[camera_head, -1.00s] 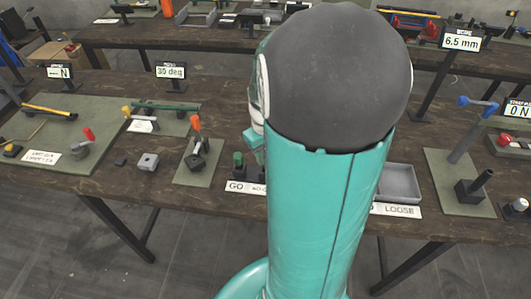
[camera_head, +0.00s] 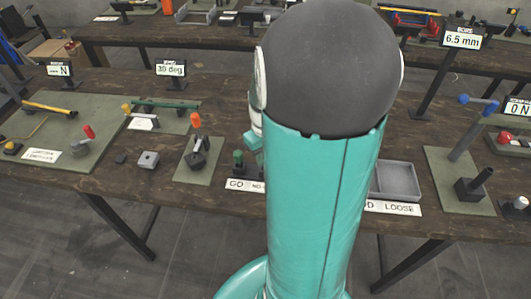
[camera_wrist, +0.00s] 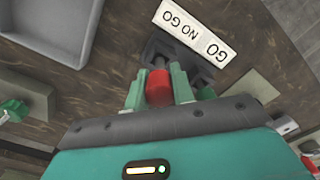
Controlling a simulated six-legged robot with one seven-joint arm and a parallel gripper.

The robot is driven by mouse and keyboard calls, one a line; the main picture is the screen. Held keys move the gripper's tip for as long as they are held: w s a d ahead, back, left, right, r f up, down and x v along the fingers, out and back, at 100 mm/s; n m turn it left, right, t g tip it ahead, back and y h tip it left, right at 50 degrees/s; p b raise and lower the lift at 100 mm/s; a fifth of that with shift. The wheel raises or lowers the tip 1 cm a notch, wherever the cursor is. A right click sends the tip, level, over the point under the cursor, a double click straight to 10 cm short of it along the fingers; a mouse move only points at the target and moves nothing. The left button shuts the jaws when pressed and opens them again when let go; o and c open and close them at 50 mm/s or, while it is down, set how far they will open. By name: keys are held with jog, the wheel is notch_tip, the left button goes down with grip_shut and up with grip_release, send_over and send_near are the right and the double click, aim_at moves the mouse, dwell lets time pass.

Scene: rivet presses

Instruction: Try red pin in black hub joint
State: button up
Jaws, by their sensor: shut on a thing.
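My gripper (camera_wrist: 158,84) is shut on a red pin (camera_wrist: 158,90), held between its two green fingers in the wrist view. A dark block (camera_wrist: 165,45) lies just beyond the fingertips, beside the GO / NO GO label; I cannot tell whether the pin touches it. In the head view my arm hides the fingers and the pin. A black hub with an orange-topped handle (camera_head: 197,152) stands on a green mat left of my arm. I cannot be sure that it is the hub joint of the task.
A grey tray (camera_head: 397,181) stands right of my arm, behind a label ending in LOOSE. A green-topped gauge pin (camera_head: 238,159) stands just left of my arm. A black block (camera_head: 472,189) with an angled tube sits on the right mat.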

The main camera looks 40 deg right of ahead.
jog(key=shift+f, duration=1.15)
jog(key=o, duration=1.1)
notch_tip(320, 180, up, 14)
jog(key=shift+f, duration=0.1)
jog(key=shift+a, duration=0.1)
